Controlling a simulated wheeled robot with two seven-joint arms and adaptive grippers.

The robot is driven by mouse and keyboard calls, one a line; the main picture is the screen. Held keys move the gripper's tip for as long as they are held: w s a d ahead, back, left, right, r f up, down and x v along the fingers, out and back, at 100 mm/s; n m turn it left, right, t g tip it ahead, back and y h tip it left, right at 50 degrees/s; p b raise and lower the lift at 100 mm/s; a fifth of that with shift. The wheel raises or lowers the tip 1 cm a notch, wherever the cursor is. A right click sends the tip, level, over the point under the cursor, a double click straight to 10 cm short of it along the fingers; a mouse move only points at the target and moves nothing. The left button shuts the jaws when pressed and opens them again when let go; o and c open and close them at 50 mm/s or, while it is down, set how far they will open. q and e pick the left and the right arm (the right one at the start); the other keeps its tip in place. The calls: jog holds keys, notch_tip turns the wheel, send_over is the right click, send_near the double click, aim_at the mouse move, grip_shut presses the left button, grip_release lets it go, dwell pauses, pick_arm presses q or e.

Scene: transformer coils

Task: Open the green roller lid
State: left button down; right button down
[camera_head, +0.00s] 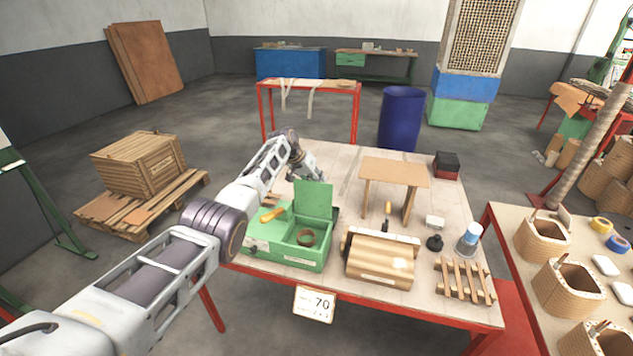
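The green box (283,256) stands on the left part of the worktable. Its green lid (313,198) stands upright, raised at the back of the right compartment. A brownish roll or ring (306,238) shows inside that open compartment. My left arm reaches over from the left, and my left gripper (312,171) is just behind the lid's top edge. Its fingertips are partly hidden by the lid, so I cannot tell whether they touch it or are open. My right gripper is not in view.
A second table with coils (541,238) adjoins at the right.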

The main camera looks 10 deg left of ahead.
pick_arm(q)
jog(key=shift+s+f, duration=0.25)
jog(key=shift+f, duration=0.55)
jog(key=c, duration=1.4)
grip_release()
jog(key=shift+w+f, duration=0.1)
jog(key=shift+w, duration=0.05)
jog(key=shift+o, duration=0.6)
jog(key=shift+w, duration=0.25)
jog(key=shift+s+r, duration=0.15)
jog(key=shift+r, duration=0.25)
jog(key=shift+a+r, duration=0.15)
jog(key=shift+v, duration=5.6)
jog(key=shift+a, duration=0.1)
